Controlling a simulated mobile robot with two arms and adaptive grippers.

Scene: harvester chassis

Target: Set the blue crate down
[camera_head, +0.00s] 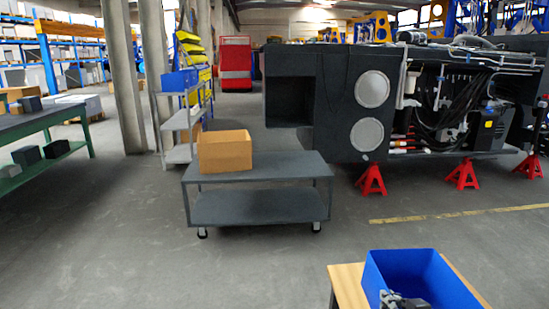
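A blue crate (420,263) is at the bottom right, upright and cut off by the lower picture edge. It is over a small light wooden table top (348,282), which shows on both sides of it. I cannot tell whether its base touches the wood.
A grey cart (285,167) carrying a cardboard box (224,151) stands mid-floor. A dark machine chassis (340,115) rests on red stands (371,181) behind. A green workbench (45,118) is at left. Another blue bin (180,80) sits on a shelf trolley. Floor between is clear.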

